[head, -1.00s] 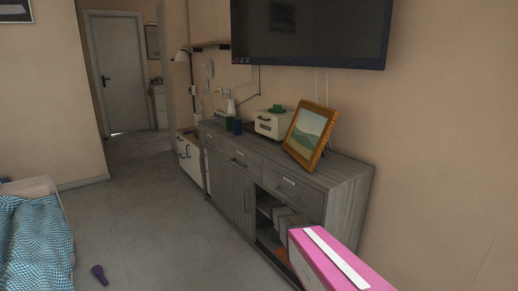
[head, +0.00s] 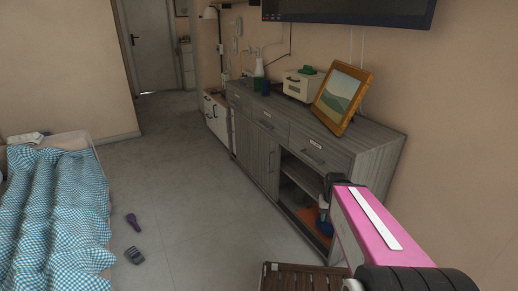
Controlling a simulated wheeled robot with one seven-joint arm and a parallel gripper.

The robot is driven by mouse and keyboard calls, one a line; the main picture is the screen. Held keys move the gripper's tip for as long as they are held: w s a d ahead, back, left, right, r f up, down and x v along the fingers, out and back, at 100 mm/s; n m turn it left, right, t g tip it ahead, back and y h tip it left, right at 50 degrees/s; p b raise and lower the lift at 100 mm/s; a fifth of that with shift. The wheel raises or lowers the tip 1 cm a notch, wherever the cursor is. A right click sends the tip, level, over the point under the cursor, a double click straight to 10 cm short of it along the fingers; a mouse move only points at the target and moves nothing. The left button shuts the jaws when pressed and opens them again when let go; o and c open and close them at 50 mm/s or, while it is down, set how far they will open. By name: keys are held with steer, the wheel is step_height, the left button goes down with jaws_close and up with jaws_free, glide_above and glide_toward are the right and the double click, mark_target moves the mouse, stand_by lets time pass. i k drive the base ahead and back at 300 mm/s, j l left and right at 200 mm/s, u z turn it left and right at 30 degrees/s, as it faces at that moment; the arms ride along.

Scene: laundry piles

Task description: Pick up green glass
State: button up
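A small dark green glass (head: 258,84) stands on top of the grey wooden cabinet (head: 365,146), toward its far left end. It is small in the head view. A dark blue cup (head: 266,88) stands just right of it, and a white bottle (head: 259,68) is close behind. My pink arm link is at the lower right. A dark part at its far end seems to be my gripper (head: 332,188), well short of the glass and in front of the cabinet's open shelves. Its fingers cannot be made out.
A cream box-shaped appliance (head: 298,86) with a green item on top and a framed picture (head: 342,98) stand on the cabinet. A bed with a checked blanket (head: 55,215) is at left. A purple object (head: 133,222) and a dark object (head: 134,256) lie on the floor. Floor between is clear.

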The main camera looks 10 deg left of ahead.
mark_target(257, 80)
steer(key=i+j, duration=0.35)
steer(key=j, duration=0.2)
steer(key=i+j, duration=0.35)
steer(key=j, duration=0.15)
steer(key=i+j, duration=0.4)
steer(key=j, duration=0.15)
steer(key=i+j+z, duration=0.15)
steer(key=j, duration=0.2)
steer(key=i+j+z, duration=0.15)
steer(key=j, duration=0.25)
steer(key=i+j+z, duration=0.15)
steer(key=j, duration=0.25)
steer(key=i+j+z, duration=0.1)
steer(key=i+j, duration=0.15)
steer(key=j, duration=0.15)
